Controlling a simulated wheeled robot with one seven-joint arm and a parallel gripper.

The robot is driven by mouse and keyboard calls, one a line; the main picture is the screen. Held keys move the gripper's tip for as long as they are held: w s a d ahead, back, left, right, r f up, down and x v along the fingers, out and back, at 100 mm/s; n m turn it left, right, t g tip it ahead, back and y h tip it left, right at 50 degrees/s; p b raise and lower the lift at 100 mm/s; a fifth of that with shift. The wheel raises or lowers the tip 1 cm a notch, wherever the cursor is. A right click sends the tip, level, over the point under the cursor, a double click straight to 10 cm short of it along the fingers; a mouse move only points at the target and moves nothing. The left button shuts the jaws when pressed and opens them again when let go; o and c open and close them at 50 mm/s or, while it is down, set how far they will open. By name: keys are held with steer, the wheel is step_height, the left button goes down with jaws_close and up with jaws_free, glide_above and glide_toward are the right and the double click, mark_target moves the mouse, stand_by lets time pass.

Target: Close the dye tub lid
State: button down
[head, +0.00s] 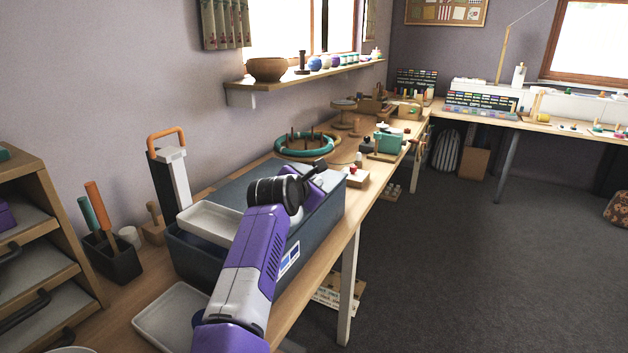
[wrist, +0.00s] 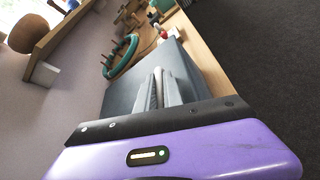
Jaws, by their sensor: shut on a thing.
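The dye tub (head: 197,258) is a large dark blue-grey box on the wooden bench, with a label on its front side. Its blue-grey lid (head: 238,187) shows behind my wrist, over the far part of the tub. The tub's near left end looks uncovered, with a pale tray there. I cannot tell the lid's exact tilt. My gripper (head: 316,176) is at the lid's far right side, mostly hidden by my wrist. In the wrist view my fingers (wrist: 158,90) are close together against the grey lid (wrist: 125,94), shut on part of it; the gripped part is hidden.
A pale tray (head: 212,223) sits at the tub's near left end, and another (head: 170,316) lies on the bench in front. A tool holder (head: 110,258) stands at left. A teal ring (head: 306,146) and a small box (head: 356,177) lie beyond the tub.

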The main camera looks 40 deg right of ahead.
steer(key=shift+f, duration=0.45)
steer(key=c, duration=1.8)
jaws_free()
steer(key=shift+o, duration=0.2)
steer(key=shift+s+a+r, duration=0.15)
steer(key=shift+a+r, duration=0.05)
steer(key=shift+a, duration=0.1)
steer(key=v, duration=0.7)
